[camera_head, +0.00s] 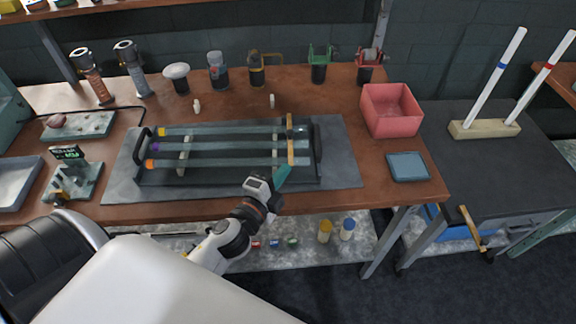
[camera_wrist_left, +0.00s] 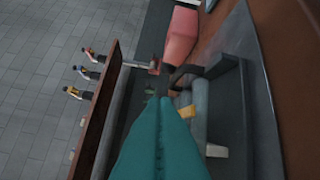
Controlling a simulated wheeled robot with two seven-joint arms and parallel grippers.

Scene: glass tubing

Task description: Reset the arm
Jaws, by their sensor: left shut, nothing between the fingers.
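My left gripper (camera_head: 284,172) reaches in from the lower left in the head view, at the front right edge of the tube rack. Its teal fingers are together with nothing between them. They also fill the lower middle of the left wrist view (camera_wrist_left: 160,103). The dark rack (camera_head: 228,179) lies on a grey mat (camera_head: 342,165) and holds glass tubes (camera_head: 220,147) with yellow, purple and orange ends. A wooden bar (camera_head: 291,146) crosses the rack's right end, just beyond my fingertips. My right gripper is not in view.
A pink bin (camera_head: 391,108) and a blue-grey pad (camera_head: 408,167) are on the bench's right. Several bottles and clamps (camera_head: 256,70) line the back. Two white rods (camera_head: 496,66) stand in a wooden block (camera_head: 484,128) on the dark side table. Instruments (camera_head: 72,180) stand at left.

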